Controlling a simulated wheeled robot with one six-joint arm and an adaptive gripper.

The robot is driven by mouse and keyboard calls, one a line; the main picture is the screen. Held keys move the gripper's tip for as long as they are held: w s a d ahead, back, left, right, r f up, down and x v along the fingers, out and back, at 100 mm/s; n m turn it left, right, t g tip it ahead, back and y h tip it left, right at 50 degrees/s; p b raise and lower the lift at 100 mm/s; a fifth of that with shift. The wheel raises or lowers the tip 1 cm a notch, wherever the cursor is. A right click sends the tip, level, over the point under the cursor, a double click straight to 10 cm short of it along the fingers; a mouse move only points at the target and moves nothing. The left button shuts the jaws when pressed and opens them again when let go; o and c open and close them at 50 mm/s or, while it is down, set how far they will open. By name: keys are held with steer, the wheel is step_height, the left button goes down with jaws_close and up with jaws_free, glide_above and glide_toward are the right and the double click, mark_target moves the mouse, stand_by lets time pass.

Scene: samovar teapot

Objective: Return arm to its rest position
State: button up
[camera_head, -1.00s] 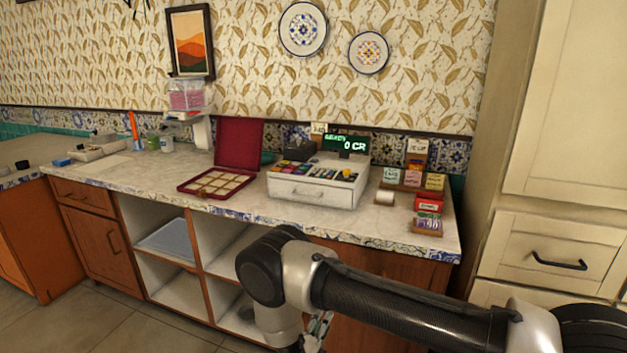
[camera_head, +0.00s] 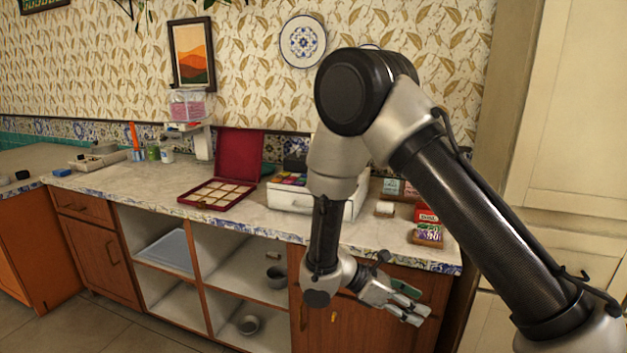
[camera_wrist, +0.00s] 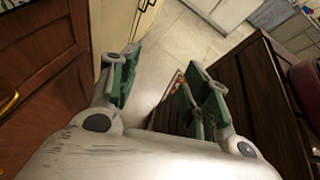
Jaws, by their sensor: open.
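My gripper (camera_head: 412,301) hangs in front of the counter's wooden cabinet door, below the countertop edge, with its fingers pointing to the right. In the wrist view its two green-padded fingers (camera_wrist: 160,90) are apart with nothing between them, and the floor shows past them. My arm is folded with its elbow raised high in front of the counter and wall.
The marble countertop (camera_head: 120,182) holds an open red box (camera_head: 216,194) and small packets (camera_head: 428,233) at the right. Open shelves (camera_head: 245,262) below hold a grey pot (camera_head: 277,276) and a bowl (camera_head: 248,324). A cream cabinet (camera_head: 565,150) stands at the right.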

steer(key=s+d+r+m+t+y, duration=0.2)
steer(key=s+d+r+m+y, duration=0.2)
steer(key=r, duration=0.5)
steer(key=s+d+r+m+t+y, duration=0.1)
steer(key=s+d+r+m+y, duration=0.3)
steer(key=r+m, duration=0.4)
steer(key=s+d+r+m+t+y, duration=0.2)
steer(key=s+d+r+m+y, duration=0.2)
steer(key=r, duration=0.6)
steer(key=s+d+m, duration=0.1)
steer(key=s+m, duration=0.1)
steer(key=s, duration=0.1)
steer(key=shift+d+r+m+t, duration=0.3)
steer(key=shift+r+m, duration=0.1)
